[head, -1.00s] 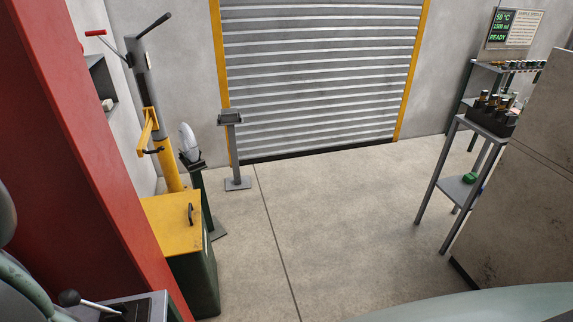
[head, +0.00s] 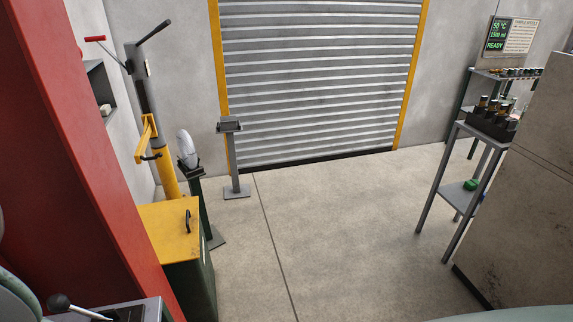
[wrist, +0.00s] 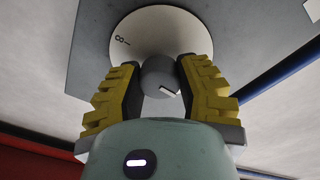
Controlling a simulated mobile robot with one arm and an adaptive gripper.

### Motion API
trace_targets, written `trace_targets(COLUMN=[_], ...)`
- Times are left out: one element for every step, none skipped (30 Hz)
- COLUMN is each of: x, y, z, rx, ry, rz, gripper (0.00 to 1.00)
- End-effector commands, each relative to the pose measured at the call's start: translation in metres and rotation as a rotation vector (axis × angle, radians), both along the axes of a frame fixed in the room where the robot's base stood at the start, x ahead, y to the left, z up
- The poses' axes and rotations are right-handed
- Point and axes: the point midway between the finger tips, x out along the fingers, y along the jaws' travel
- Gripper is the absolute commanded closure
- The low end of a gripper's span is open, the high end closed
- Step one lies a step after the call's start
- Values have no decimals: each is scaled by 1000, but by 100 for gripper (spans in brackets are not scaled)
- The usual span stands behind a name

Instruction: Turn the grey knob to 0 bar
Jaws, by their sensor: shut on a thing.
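The grey knob (wrist: 160,77) shows in the wrist view, in front of a round white dial (wrist: 150,33). A white pointer mark shows on the knob's face, toward its lower right. An "8" is readable at the dial's upper left; other dial marks are hidden or too small to read. My gripper (wrist: 158,75) has its yellow and black fingers on either side of the knob, shut on it. In the head view neither the knob nor my gripper can be made out.
The dial sits on a grey panel (wrist: 90,60). In the head view, a red column (head: 75,150) and a yellow-topped green cabinet (head: 165,232) stand at left. A bottle rack table (head: 462,127) and a beige cabinet (head: 520,190) stand at right. The middle floor is clear.

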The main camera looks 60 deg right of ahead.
Motion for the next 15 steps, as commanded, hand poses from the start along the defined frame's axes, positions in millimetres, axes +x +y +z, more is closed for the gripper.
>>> trace_targets(x=[-2,-2,-2,-2,-2,-2,-2,-2,-2,-2,-2,-2,-2,-2,-2], y=[2,2,2,2,2,2,2,2,2,2,2,2,2,2,2], z=[-4,-4,-4,-4,-4,-4,-4,-4,-4,-4,-4,-4,-4,-4,-4], rx=[-20,-26,-32,-37,-41,-45,-47,-49,-51,-52,-53,-54,-54,-54,-55], ry=[-9,-15,-23,-28,-32,-36,-38,-40,-43,-44,-45,-45,-46,-46,-46], rz=[8,8,8,8,8,8,8,8,8,8,8,8,8,8,9], gripper=[100,100,100,100,100,100,100,100,100,100,100,100,100,100,100])
